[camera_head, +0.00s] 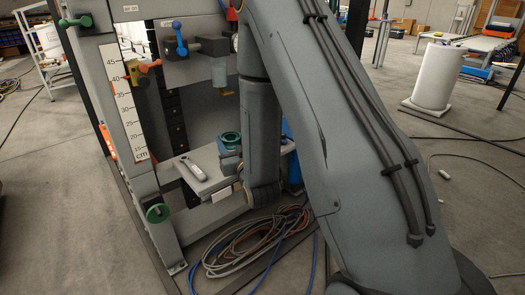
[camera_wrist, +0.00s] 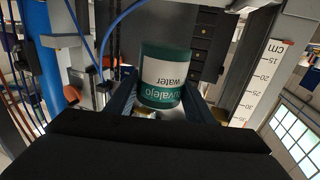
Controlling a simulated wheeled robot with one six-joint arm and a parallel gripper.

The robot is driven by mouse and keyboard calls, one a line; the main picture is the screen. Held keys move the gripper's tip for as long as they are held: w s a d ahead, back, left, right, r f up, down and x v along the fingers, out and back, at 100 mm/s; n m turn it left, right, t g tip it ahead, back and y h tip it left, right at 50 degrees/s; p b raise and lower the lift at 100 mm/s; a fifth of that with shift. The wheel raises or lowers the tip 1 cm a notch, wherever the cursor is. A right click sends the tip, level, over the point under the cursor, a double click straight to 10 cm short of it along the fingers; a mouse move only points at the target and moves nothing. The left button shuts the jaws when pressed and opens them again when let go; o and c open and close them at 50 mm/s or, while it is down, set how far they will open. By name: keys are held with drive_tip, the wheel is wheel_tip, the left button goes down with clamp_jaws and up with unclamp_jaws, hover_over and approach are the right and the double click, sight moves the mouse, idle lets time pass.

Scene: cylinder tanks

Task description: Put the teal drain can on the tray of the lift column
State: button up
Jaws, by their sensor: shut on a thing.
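The teal drain can (camera_head: 231,139) shows only its green rim and upper side in the head view, partly hidden behind my gripper and arm. In the wrist view the can (camera_wrist: 164,76) is teal with a white label reading "water", appearing upside down. My gripper (camera_wrist: 160,98) is shut on it, with one dark blue finger on each side. In the head view my gripper (camera_head: 232,160) is at the grey tray (camera_head: 212,183) of the lift column, at its right part. I cannot tell whether the can touches the tray.
A small light-grey device (camera_head: 194,170) lies on the tray's left part. A centimetre scale (camera_head: 127,95) stands on the frame to the left. Valves with blue (camera_head: 181,38) and red handles sit above. Coiled cables (camera_head: 255,240) lie on the floor below.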

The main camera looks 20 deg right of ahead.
drive_tip(key=w+d+n+y+b, duration=0.15)
drive_tip(key=w+b, duration=0.25)
drive_tip(key=w, duration=1)
drive_tip(key=shift+y, duration=0.35)
drive_tip(key=shift+w+a+f, duration=0.1)
drive_tip(key=shift+w+f, duration=0.1)
drive_tip(key=shift+f, duration=1.95)
drive_tip(key=shift+w+a+f, duration=0.1)
drive_tip(key=shift+w+f, duration=0.05)
drive_tip(key=shift+f, duration=2)
drive_tip(key=shift+f+b, duration=0.15)
drive_tip(key=shift+b, duration=0.2)
drive_tip(key=o, duration=1.2)
